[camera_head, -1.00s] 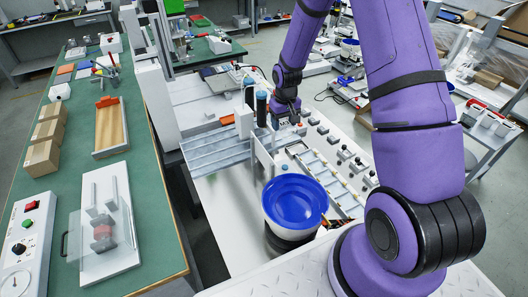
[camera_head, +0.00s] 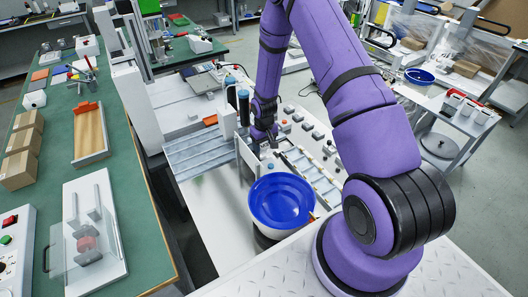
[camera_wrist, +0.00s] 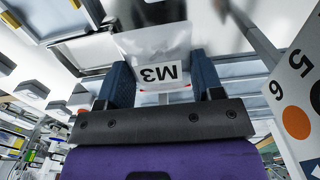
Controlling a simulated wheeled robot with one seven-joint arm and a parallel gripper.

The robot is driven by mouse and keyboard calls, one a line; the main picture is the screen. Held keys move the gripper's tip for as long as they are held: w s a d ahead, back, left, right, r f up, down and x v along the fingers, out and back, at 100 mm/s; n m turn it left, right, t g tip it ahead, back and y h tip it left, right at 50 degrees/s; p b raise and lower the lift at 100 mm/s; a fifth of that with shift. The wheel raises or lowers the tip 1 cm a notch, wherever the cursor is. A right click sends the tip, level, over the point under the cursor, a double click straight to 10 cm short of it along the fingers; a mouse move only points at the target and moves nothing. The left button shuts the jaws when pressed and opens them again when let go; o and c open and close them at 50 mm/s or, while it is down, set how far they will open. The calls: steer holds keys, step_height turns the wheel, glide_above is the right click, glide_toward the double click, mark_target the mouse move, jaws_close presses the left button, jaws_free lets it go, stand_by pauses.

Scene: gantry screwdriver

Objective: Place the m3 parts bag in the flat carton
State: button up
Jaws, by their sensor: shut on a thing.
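The m3 parts bag (camera_wrist: 158,46) is a clear bag with a white label reading M3, upside down in the wrist view. My gripper (camera_wrist: 160,78) is shut on it, with one blue finger on each side. In the head view my gripper (camera_head: 265,138) is over the gantry machine, just behind the blue bowl. The bag cannot be made out there. Several brown cartons (camera_head: 20,155) stand on the green bench at the left, and another brown box (camera_head: 467,68) is at the far right. I cannot tell which, if any, is the flat carton.
The blue bowl (camera_head: 281,200) stands close in front of my gripper. Grey rails (camera_head: 205,150) and upright posts are to its left. In the wrist view a white panel numbered 5 and 6 (camera_wrist: 297,105) is near on the right. An orange-ended tray (camera_head: 90,130) is on the green bench.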

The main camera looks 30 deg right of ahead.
mark_target(264, 151)
steer(key=shift+f, duration=1.95)
steer(key=shift+f, duration=0.1)
steer(key=o, duration=0.7)
